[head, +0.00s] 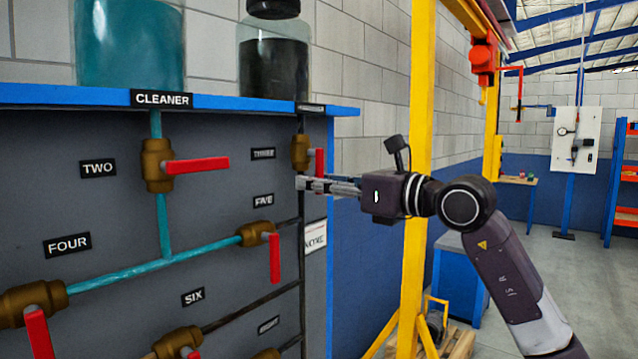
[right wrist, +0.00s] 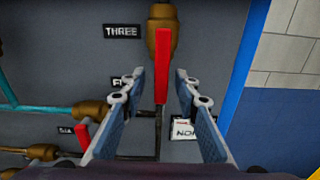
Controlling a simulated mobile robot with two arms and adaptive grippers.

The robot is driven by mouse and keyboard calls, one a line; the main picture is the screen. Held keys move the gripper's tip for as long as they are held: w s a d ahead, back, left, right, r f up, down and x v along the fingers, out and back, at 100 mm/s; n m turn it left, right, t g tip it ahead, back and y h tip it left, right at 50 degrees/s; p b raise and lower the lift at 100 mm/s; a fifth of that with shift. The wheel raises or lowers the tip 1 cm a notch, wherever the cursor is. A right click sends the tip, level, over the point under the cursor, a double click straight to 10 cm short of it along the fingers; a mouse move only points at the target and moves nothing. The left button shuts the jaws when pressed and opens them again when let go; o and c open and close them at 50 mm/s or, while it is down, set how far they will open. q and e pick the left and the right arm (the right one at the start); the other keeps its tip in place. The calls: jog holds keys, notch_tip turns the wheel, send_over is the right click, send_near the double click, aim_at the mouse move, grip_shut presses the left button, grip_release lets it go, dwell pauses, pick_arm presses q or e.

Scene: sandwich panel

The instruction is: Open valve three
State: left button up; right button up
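Valve three is a brass valve (head: 300,152) on a dark vertical pipe near the right edge of the grey panel, beside the label THREE (head: 263,154). Its red handle (head: 319,160) looks to point down, along the pipe. In the right wrist view the valve body (right wrist: 161,35) is at the top and the handle (right wrist: 162,70) runs down between the two fingers. My right gripper (head: 299,184) is at the handle's lower end in the head view. In the right wrist view it is open (right wrist: 155,85), with gaps on both sides of the handle. My left gripper is not in view.
Valve two (head: 157,165) has its red handle (head: 197,165) turned sideways. Valve five (head: 256,234) sits below, its handle (head: 275,258) pointing down. Jars stand on the blue shelf (head: 60,95) above. A yellow post (head: 418,120) stands behind my right arm.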

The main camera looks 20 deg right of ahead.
jog(key=v, duration=1.2)
